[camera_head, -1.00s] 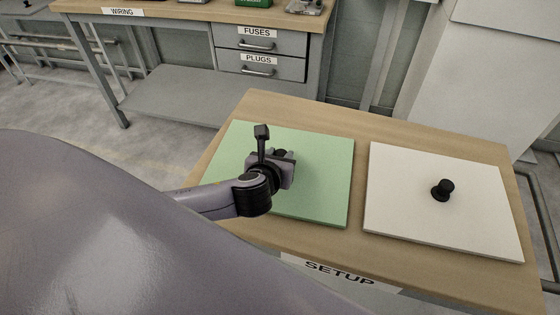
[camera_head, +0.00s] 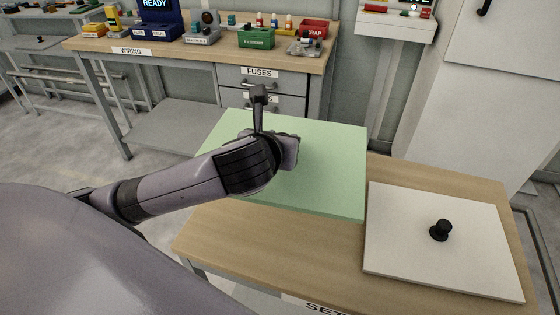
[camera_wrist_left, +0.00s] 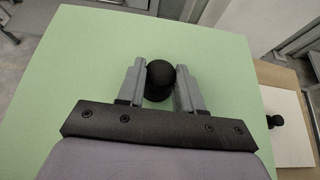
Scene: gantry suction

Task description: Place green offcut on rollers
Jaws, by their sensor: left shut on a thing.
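The green offcut (camera_head: 325,165) is a flat pale green panel, held raised above the wooden setup table. It also fills much of the left wrist view (camera_wrist_left: 85,60), where a black knob (camera_wrist_left: 159,82) stands on it. My left gripper (camera_wrist_left: 160,85) is shut on that knob, one finger on each side. In the head view my left arm comes in from the left and the gripper (camera_head: 290,150) hides the knob. My right gripper is not in view. The rollers are not seen in these frames.
A white panel (camera_head: 400,250) with a black knob (camera_head: 441,230) lies on the right of the setup table (camera_head: 260,240). Behind stands a wiring bench (camera_head: 180,50) with bins and devices. A white cabinet (camera_head: 480,110) stands at the right. The table's left part is bare.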

